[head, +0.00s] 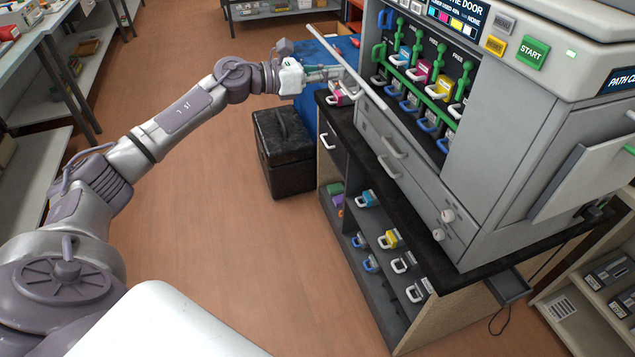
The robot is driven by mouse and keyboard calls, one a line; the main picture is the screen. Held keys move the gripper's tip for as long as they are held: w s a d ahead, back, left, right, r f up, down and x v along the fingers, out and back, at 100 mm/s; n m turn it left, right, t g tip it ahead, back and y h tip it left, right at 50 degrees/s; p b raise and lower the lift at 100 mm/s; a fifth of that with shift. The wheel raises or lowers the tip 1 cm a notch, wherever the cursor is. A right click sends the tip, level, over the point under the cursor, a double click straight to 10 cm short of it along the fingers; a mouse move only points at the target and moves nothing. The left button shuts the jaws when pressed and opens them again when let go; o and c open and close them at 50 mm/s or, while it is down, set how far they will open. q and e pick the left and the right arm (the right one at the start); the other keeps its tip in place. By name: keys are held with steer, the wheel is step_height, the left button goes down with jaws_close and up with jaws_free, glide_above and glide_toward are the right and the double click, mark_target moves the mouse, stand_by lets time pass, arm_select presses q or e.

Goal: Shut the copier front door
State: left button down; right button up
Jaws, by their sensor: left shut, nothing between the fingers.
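The grey copier (505,125) stands on a black-topped cabinet at the right. Its front is open and shows several toner cartridges, cyan, magenta, yellow and black, with green levers and blue handles. The front door (364,88) looks like the thin pale panel standing out from the copier's front, seen nearly edge-on. My left gripper (326,73) is at the far left part of this door, with its fingers shut and empty. Whether the fingertips touch the door cannot be told. My right gripper is not in view.
A magenta cartridge (341,96) lies on the counter just below my left gripper. Cabinet shelves hold more cartridges, such as a cyan one (368,199). A black box (283,150) stands on the floor beside the cabinet. A side panel (588,178) sticks out at the right. The middle floor is clear.

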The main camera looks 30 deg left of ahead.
arm_select(q)
steer(key=w+d+r+p, duration=0.1)
steer(key=r+p, duration=0.1)
steer(key=p, duration=0.2)
steer(key=w+d+r+g+y+p, duration=0.1)
steer(key=w+d+r+p, duration=0.1)
steer(key=p, duration=0.3)
steer(key=w+d+r+g+y+p, duration=0.1)
steer(key=w+r+p, duration=0.1)
steer(key=p, duration=0.3)
steer(key=shift+w+d+r, duration=0.1)
steer(key=shift+w+d, duration=0.05)
steer(key=shift+d, duration=0.15)
steer(key=w+d+r, duration=0.2)
steer(key=w+d, duration=0.3)
steer(key=w, duration=0.1)
steer(key=shift+w+d+g+y+b, duration=0.15)
steer(key=shift+w+g+y+b, duration=0.15)
steer(key=shift+y+b, duration=0.15)
steer(key=shift+s, duration=0.15)
